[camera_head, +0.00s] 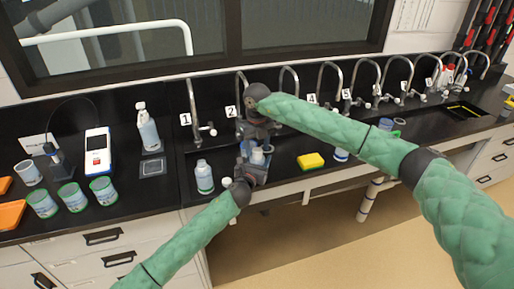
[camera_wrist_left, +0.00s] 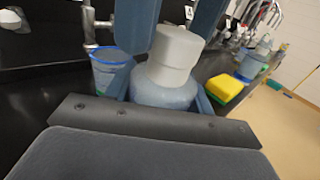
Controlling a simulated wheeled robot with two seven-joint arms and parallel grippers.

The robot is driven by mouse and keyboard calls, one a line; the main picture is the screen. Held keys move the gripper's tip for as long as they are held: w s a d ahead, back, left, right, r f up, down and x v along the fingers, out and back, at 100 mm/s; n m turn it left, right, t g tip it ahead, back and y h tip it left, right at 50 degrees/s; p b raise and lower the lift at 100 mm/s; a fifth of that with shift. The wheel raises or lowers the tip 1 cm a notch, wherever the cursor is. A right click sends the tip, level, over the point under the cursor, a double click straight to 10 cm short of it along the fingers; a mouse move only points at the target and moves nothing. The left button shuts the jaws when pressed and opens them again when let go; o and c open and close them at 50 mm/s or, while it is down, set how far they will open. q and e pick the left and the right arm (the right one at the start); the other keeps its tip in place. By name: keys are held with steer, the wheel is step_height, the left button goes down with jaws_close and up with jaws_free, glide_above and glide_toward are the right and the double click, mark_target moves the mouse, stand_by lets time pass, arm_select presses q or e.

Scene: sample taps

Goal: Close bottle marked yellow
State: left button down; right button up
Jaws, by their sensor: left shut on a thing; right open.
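My left gripper (camera_head: 254,166) is shut around the body of a translucent pale-blue bottle (camera_wrist_left: 165,92), which also shows partly in the head view (camera_head: 257,157). A pale grey-white cap (camera_wrist_left: 175,55) is on top of this bottle; I cannot tell whether it is tightened. My right gripper (camera_wrist_left: 170,25) is open, its two blue-grey fingers pointing down on either side of the cap, with a gap visible. In the head view the right gripper hides much of the bottle's top. No yellow mark is visible on the held bottle.
A green-marked bottle (camera_head: 204,178) stands left of the held one, with a small white object (camera_head: 227,182) beside it. A blue-rimmed cup (camera_wrist_left: 108,72) is close behind the left gripper. A yellow sponge (camera_head: 311,161) lies right. Several taps line the back.

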steer(key=shift+r, duration=1.9)
steer(key=shift+c, duration=0.2)
